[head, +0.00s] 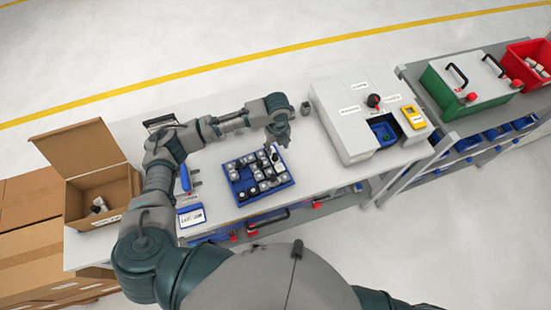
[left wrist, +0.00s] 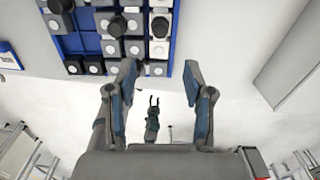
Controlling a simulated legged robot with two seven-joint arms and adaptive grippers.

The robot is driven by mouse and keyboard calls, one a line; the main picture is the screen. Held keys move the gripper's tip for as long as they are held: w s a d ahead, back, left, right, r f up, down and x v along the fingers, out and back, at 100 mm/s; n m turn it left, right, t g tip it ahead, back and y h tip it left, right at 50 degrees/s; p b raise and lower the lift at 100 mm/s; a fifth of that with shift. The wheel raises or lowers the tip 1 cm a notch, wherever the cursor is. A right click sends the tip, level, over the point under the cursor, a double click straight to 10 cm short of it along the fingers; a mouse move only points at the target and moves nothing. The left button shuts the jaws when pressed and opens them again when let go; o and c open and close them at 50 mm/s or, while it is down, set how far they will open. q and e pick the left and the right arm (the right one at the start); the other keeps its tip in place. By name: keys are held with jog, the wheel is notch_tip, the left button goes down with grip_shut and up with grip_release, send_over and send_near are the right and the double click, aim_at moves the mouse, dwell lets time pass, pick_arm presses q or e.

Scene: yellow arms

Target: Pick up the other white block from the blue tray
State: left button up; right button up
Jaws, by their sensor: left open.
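The blue tray (head: 229,168) lies on the white table and holds several black and whitish-grey blocks in rows. It also shows at the top of the left wrist view (left wrist: 90,42). Several whitish blocks (left wrist: 134,47) with round tops stand in it; I cannot tell which one is the task's block. My left gripper (head: 279,143) is over the back right part of the tray. In the left wrist view its fingers (left wrist: 156,72) are spread and empty, near the tray's edge. A small pronged shape (left wrist: 154,101) lower down may be my right gripper.
An open cardboard box (head: 104,186) stands at the table's left end. A white machine (head: 347,110) with a blue bin stands right of the tray. A blue-framed sign (head: 191,216) lies near the front edge. Bare table lies between tray and machine.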

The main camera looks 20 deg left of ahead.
aim_at(275, 155)
pick_arm(q)
jog(key=f, duration=0.1)
jog(key=w+f, duration=0.1)
jog(key=f, duration=0.1)
jog(key=shift+a+f, duration=0.1)
jog(key=shift+f, duration=0.15)
jog(key=shift+a+f, duration=0.15)
jog(key=shift+f, duration=0.4)
jog(key=shift+a+f, duration=0.1)
jog(key=shift+f, duration=0.3)
jog(key=f, duration=0.1)
jog(key=f+p, duration=0.1)
jog(key=f, duration=0.1)
jog(key=shift+w+a+f, duration=0.15)
jog(key=shift+a+f, duration=0.05)
jog(key=shift+f, duration=0.35)
jog(key=shift+c, duration=1.4)
grip_shut()
pick_arm(e)
jog(key=w, duration=0.1)
jog(key=w+r, duration=0.1)
jog(key=w, duration=0.1)
jog(key=shift+w+a+r, duration=0.1)
jog(key=shift+a+r, duration=0.05)
